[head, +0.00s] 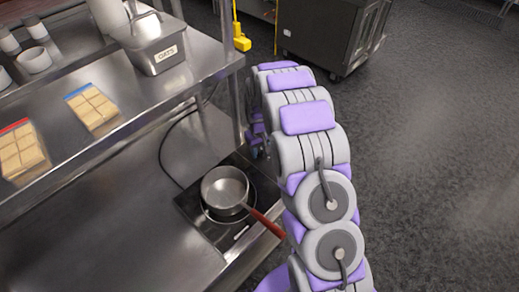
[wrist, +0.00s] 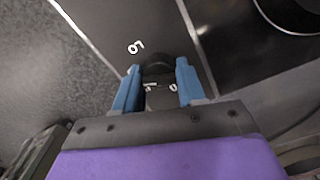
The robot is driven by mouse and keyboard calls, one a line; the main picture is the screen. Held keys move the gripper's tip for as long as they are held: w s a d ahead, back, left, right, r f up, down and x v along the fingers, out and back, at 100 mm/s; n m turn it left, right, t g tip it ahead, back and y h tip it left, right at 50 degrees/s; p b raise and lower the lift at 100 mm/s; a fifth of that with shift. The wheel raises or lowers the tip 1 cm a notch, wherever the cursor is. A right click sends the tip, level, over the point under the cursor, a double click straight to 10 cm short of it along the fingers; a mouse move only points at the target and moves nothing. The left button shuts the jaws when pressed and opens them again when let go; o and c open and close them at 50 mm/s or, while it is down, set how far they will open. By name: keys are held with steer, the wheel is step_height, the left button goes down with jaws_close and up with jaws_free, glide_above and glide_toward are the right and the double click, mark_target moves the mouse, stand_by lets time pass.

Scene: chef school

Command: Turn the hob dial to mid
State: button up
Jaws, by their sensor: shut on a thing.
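The hob (head: 190,207) is a black glass-topped unit on the lower steel counter in the head view. Its dial (wrist: 157,68) is a small dark round knob in the wrist view, on the dark front panel. My gripper (wrist: 157,80) has its two blue fingers on either side of the dial and is shut on it. White lettering that looks like "LO" is beside the dial, with other white marks between the fingers, partly hidden. The dial's pointer is too dark to make out. In the head view my arm hides the dial.
A metal saucepan (head: 225,187) with a red-brown handle (head: 266,222) stands on the hob, the handle reaching towards my arm. Open floor (head: 440,150) lies to the right.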

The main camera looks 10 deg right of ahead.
mark_target(259, 150)
steer(key=shift+w, duration=0.1)
stand_by(0.3)
steer(key=o, duration=1.1)
steer(key=shift+c, duration=0.2)
step_height(259, 150, up, 17)
steer(key=shift+r+p, duration=0.15)
steer(key=shift+p, duration=0.25)
steer(key=s+r+m+g+b, duration=0.1)
steer(key=s+r+b, duration=0.15)
steer(key=s, duration=0.85)
steer(key=s+r+m+b, duration=0.1)
steer(key=s+r, duration=0.3)
steer(key=s, duration=0.8)
steer(key=s+f+m+b, duration=0.1)
steer(key=s+f+b, duration=0.2)
steer(key=s, duration=1.6)
steer(key=shift+f+g, duration=0.4)
steer(key=shift+f, duration=0.05)
